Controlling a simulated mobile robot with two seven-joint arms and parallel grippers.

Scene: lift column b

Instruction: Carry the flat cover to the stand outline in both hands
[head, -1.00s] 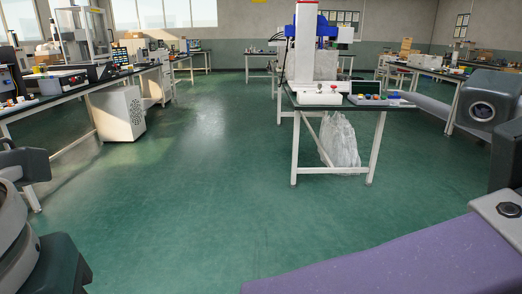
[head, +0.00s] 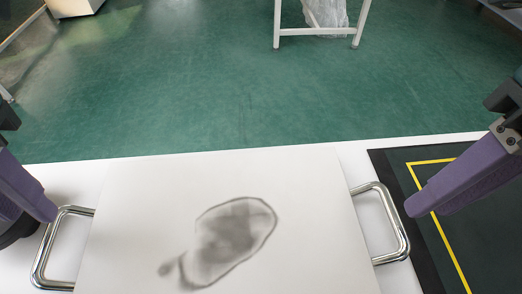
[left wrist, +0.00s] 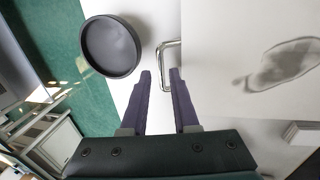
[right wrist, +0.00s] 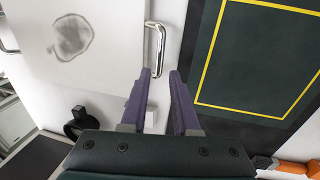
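The flat cover (head: 130,200) is a white plate with a grey smudged outline on it, lying on a white table. It has a left metal handle (head: 40,262) and a right metal handle (head: 402,240). The stand outline (head: 444,232) is a yellow line on a dark mat, right of the cover. My left gripper (left wrist: 160,72) is open and empty; in its wrist view the left handle (left wrist: 161,68) shows between the fingertips. My right gripper (right wrist: 160,72) is open and empty, with the right handle (right wrist: 160,45) between its fingertips in that picture. Contact cannot be told.
A round dark dish (left wrist: 110,47) stands left of the left handle. A small white block (right wrist: 151,118) and a dark object (right wrist: 76,124) lie near the cover. Orange items (right wrist: 293,168) are at the lower right. Beyond the table is open green floor (head: 190,90).

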